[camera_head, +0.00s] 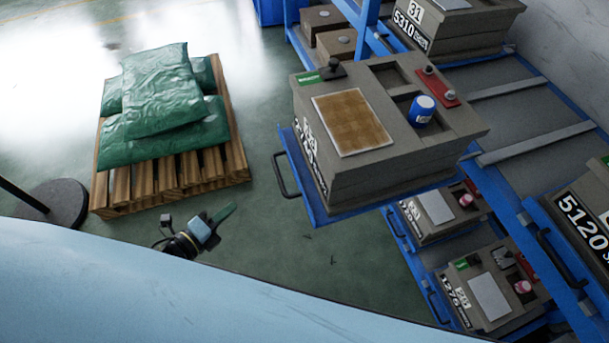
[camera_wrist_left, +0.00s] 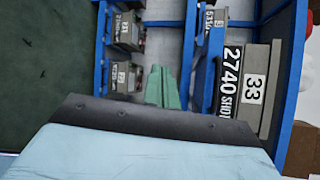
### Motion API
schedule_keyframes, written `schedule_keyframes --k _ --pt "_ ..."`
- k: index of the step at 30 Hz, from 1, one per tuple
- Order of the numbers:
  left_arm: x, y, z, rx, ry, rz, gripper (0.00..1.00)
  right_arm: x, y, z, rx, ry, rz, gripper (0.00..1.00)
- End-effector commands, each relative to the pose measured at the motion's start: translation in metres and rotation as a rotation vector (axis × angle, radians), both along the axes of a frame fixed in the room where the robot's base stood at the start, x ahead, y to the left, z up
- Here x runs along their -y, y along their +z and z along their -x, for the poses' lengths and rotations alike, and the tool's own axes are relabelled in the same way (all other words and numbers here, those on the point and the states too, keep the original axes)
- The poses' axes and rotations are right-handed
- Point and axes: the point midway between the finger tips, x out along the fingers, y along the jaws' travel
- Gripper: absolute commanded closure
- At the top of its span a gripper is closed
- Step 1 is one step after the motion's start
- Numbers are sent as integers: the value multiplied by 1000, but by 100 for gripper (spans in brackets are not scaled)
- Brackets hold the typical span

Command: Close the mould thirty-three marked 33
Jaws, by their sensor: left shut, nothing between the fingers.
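Mould thirty-three (camera_head: 440,158) is a grey block on a blue drawer (camera_head: 352,208) pulled out from the rack in the head view. Its top carries a brown panel, a blue cap, a red bar and a green tag. Its side label is steeply angled there, but reads 33 and 2740 SHOTS in the left wrist view (camera_wrist_left: 268,60). The black drawer handle (camera_head: 281,178) faces left. My left gripper (camera_head: 226,212) is shut and empty, left of and apart from the handle. Its green fingers also show in the left wrist view (camera_wrist_left: 162,88). My right gripper is out of view.
A blue rack (camera_head: 537,215) holds other grey moulds, including one marked 31 (camera_head: 480,30) and one marked 5120 (camera_head: 590,215). A wooden pallet (camera_head: 222,165) with green sacks (camera_head: 160,90) stands at left. Green floor lies clear between pallet and drawer.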

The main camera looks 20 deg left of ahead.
Motion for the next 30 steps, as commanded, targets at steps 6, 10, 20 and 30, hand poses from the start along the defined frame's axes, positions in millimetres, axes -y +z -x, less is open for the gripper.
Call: schedule_keyframes --k 6,10,20,30 --pt "41 123 1 646 -467 -610 100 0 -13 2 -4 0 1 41" --pt "57 153 16 869 -607 -811 100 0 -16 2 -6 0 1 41" --pt "85 167 9 977 -667 -902 100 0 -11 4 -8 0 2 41" --pt "145 166 -32 972 -664 -899 100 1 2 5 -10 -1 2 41"
